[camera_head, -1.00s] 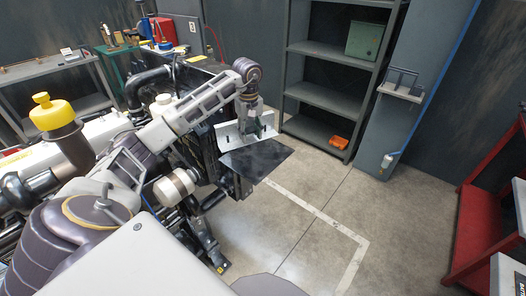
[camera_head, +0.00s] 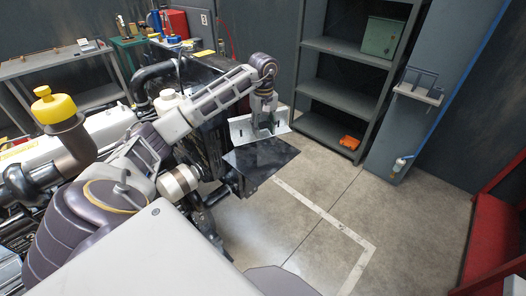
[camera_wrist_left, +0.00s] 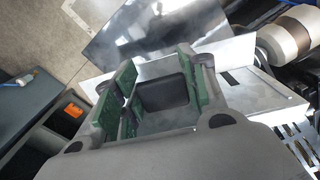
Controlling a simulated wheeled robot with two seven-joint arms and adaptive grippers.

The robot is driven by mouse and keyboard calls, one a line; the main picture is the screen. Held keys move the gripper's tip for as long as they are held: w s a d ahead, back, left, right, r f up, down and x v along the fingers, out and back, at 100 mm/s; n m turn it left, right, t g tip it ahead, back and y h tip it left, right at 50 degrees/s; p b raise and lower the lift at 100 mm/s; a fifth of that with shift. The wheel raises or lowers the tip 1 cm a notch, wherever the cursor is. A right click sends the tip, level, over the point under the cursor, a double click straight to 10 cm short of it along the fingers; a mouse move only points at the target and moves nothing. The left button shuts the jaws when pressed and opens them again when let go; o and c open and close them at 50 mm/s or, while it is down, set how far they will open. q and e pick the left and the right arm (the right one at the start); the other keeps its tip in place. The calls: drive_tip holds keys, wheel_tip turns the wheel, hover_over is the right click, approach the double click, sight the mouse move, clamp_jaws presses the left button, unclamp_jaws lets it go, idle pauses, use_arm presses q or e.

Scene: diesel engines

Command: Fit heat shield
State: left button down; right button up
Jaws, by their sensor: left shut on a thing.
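The heat shield (camera_head: 262,160) is a bent metal sheet with a dark, glossy flat face and a bright flange with slots. My left gripper (camera_head: 264,126) points down and is shut on the flange, holding the shield beside the end of the engine (camera_head: 110,125). The dark face extends out over the floor. Whether the shield touches the engine I cannot tell. In the left wrist view the green-padded fingers (camera_wrist_left: 160,95) are at the flange (camera_wrist_left: 255,85), with the dark face (camera_wrist_left: 140,35) beyond. My arm hides part of the engine. My right gripper is not in view.
A grey shelf unit (camera_head: 342,77) stands at the back with an orange item (camera_head: 349,142) low down and a green box (camera_head: 380,37). A bench (camera_head: 62,62) is at the left and a red stand (camera_head: 495,235) at the right. The floor right of the shield is clear.

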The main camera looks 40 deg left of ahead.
sight(263, 136)
use_arm(q)
wheel_tip(263, 136, down, 4)
drive_tip(key=shift+f+p, duration=0.2)
drive_tip(key=shift+p, duration=0.1)
drive_tip(key=shift+f, duration=0.7)
drive_tip(key=shift+f+p, duration=0.35)
drive_tip(key=shift+f, duration=1.5)
drive_tip(key=shift+f, duration=0.15)
drive_tip(key=c, duration=0.8)
unclamp_jaws()
